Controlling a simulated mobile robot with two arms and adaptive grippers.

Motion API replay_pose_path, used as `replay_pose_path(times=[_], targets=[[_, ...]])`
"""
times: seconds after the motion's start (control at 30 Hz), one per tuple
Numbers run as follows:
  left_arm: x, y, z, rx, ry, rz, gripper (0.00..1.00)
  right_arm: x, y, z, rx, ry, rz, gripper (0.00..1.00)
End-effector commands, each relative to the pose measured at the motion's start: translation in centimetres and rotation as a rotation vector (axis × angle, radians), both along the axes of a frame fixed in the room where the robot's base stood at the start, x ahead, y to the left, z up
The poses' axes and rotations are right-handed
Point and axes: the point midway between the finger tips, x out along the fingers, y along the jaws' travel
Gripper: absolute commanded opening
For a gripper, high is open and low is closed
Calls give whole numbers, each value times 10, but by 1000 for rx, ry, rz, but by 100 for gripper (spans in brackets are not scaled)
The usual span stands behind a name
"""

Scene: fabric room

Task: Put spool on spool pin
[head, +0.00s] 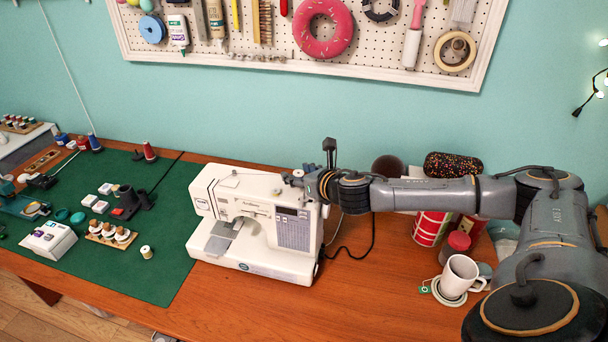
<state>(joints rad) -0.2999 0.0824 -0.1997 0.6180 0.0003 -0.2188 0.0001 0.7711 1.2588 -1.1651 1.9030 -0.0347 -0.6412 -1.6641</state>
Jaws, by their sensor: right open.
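A small pale yellow-green spool (147,252) stands on the green mat, left of the white sewing machine (283,258). The spool pin cannot be made out; the top of the machine near the gripper is partly covered. My left gripper is not in view.
The green mat (165,275) holds a rack of white spools (110,235), a white box (48,241) and several small items. Right of the machine, a white mug (459,276), a red-lidded jar (456,246) and tins stand under my right arm. The table front (370,300) is clear.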

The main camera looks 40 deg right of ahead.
Motion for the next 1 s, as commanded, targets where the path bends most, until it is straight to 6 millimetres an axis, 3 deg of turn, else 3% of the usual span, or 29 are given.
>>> replay_pose_path(times=[0.17,0.6,1.0], targets=[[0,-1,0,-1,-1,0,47,-18,-1,7,-2,2,0,51],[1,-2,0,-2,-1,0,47,-96,1,39,-4,1,0,51],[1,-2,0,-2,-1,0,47,-110,3,45,0,0,0,51]])
